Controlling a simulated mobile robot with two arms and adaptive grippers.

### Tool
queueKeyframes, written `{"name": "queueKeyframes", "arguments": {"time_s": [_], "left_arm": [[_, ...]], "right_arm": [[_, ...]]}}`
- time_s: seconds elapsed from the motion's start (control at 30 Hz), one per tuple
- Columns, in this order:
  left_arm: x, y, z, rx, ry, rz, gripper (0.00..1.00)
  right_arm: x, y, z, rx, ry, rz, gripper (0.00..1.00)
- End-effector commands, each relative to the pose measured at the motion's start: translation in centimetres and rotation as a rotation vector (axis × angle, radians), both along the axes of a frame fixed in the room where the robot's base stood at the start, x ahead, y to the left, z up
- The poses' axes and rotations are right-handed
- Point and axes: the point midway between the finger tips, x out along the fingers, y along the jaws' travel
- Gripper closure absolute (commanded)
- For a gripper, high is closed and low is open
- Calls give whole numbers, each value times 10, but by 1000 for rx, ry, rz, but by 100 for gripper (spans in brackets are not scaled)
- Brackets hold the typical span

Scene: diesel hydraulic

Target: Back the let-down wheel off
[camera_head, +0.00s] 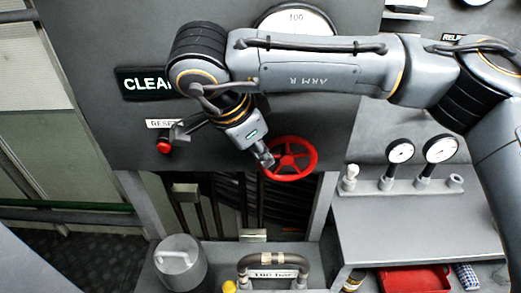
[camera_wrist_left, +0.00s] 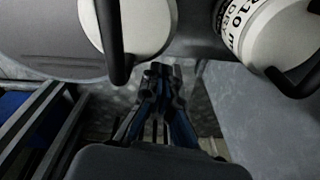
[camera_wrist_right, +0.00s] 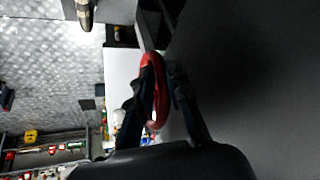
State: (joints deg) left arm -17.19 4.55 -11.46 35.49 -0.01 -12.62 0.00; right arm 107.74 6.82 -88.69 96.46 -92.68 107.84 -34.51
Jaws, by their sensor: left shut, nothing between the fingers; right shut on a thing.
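The red let-down wheel (camera_head: 291,158) is a spoked handwheel on the lower part of the dark panel in the head view. My right gripper (camera_head: 266,160) is at the wheel's left rim, shut on it. In the right wrist view the wheel's red rim (camera_wrist_right: 155,90) passes between the fingers of the right gripper (camera_wrist_right: 160,85). My left gripper is out of the head view. In the left wrist view the left gripper (camera_wrist_left: 160,72) is shut and empty, its fingertips together near white cylindrical containers.
A red button (camera_head: 163,147) sits left of the wheel under a label. Two small gauges (camera_head: 400,150) stand on a grey shelf at the right. White containers (camera_wrist_left: 275,30) crowd the left gripper.

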Motion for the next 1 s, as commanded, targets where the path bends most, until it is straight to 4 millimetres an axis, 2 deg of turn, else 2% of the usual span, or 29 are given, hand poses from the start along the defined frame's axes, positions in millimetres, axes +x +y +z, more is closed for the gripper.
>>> {"name": "queueKeyframes", "arguments": {"time_s": [0.27, 0.6, 1.0], "left_arm": [[0, 0, -7, 0, 0, 0, 100], [0, 0, 3, 0, -1, 0, 100], [0, 0, 10, 0, -1, 0, 100]], "right_arm": [[0, 5, -9, -185, -5, 3, 100], [1, 7, -19, -425, -6, 3, 100], [1, 6, -29, -563, -4, 1, 100]]}}
